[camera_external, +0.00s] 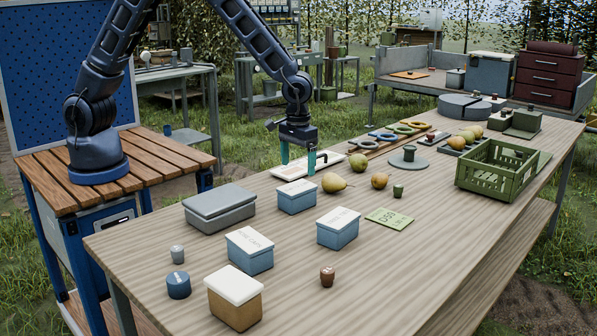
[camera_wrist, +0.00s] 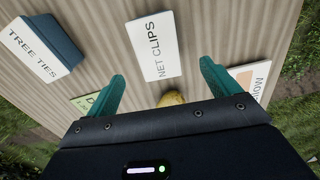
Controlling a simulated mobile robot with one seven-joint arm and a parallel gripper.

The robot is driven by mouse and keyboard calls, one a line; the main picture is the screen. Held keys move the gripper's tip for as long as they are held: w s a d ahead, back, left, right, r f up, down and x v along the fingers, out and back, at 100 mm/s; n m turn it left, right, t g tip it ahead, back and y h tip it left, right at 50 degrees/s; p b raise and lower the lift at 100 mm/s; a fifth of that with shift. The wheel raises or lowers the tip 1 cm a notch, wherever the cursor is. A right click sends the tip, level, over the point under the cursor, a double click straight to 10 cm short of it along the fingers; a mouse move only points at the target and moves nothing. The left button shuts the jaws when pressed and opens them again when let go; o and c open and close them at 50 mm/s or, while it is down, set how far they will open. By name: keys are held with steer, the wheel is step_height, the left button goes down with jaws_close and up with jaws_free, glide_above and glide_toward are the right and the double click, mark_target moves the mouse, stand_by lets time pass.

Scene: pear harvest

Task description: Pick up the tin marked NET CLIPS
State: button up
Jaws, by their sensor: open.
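The NET CLIPS tin (camera_wrist: 153,46) shows its white lettered lid at the top centre of the wrist view, ahead of and between my fingertips. From the layout, it is the small blue tin with a pale lid (camera_external: 297,199) just in front of my gripper in the external view. My gripper (camera_external: 298,161) points down with its teal fingers apart and nothing between them. It is above the table, behind the tin and apart from it. The open fingers (camera_wrist: 162,74) also show in the wrist view.
The TREE TIES tin (camera_wrist: 40,46) lies left in the wrist view. A pear (camera_external: 335,182) is close to my gripper, and a white board (camera_external: 304,166) lies beside it. Another blue tin (camera_external: 249,254) and a grey box (camera_external: 219,210) stand nearer the camera.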

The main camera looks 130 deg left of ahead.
mark_target(297, 186)
step_height(297, 186, down, 4)
steer(key=shift+f, duration=0.25)
steer(key=shift+w+d+f, duration=0.1)
steer(key=shift+d+f, duration=0.05)
steer(key=shift+f, duration=1.3)
steer(key=shift+w+d+f, duration=0.1)
steer(key=shift+f, duration=1.35)
steer(key=c, duration=1.2)
